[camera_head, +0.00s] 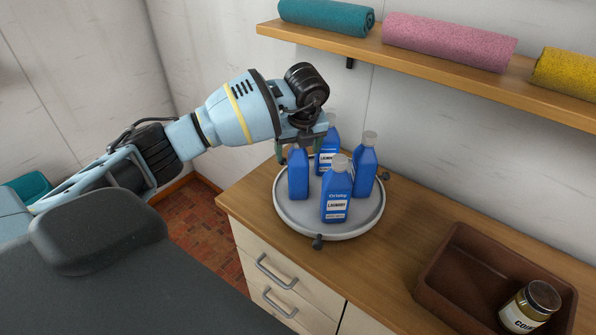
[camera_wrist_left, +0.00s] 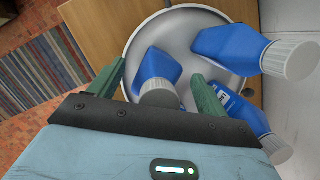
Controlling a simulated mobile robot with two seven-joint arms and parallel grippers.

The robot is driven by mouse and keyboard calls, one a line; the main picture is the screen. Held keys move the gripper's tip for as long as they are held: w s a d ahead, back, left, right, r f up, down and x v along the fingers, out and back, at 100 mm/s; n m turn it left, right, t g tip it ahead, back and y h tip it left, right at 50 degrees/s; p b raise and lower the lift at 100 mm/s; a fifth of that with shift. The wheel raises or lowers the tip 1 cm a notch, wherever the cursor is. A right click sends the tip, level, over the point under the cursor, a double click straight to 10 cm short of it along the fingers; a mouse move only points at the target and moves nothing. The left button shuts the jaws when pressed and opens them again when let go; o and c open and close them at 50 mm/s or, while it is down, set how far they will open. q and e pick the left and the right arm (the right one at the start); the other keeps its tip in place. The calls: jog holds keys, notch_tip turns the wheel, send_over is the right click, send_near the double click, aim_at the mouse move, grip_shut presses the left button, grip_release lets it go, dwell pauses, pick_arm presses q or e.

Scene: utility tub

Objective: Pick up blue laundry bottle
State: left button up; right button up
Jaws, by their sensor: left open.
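Several blue laundry bottles with pale caps stand upright on a round grey tray (camera_head: 290,215) on the wooden counter. They are a left bottle (camera_head: 299,182), a front bottle (camera_head: 336,202), a right bottle (camera_head: 366,172) and a back bottle (camera_head: 327,161). My left gripper (camera_head: 300,148) is above the left bottle, hiding its top. In the left wrist view, my open gripper (camera_wrist_left: 160,86) has its green fingers on either side of one bottle (camera_wrist_left: 157,68), apart from it. Two other bottles show right of that one (camera_wrist_left: 226,45) (camera_wrist_left: 240,109). My right gripper is out of view.
A brown bin (camera_head: 440,270) with a jar (camera_head: 530,305) stands at the right of the counter. A wall shelf (camera_head: 360,50) above holds rolled teal, pink and yellow towels. Small dark knobs (camera_head: 318,242) sit at the tray's edge. Bare counter lies between tray and bin.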

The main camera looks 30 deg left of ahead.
pick_arm(q)
jog(key=c, duration=1.6)
jog(key=shift+c, duration=0.4)
jog(key=shift+r, duration=0.1)
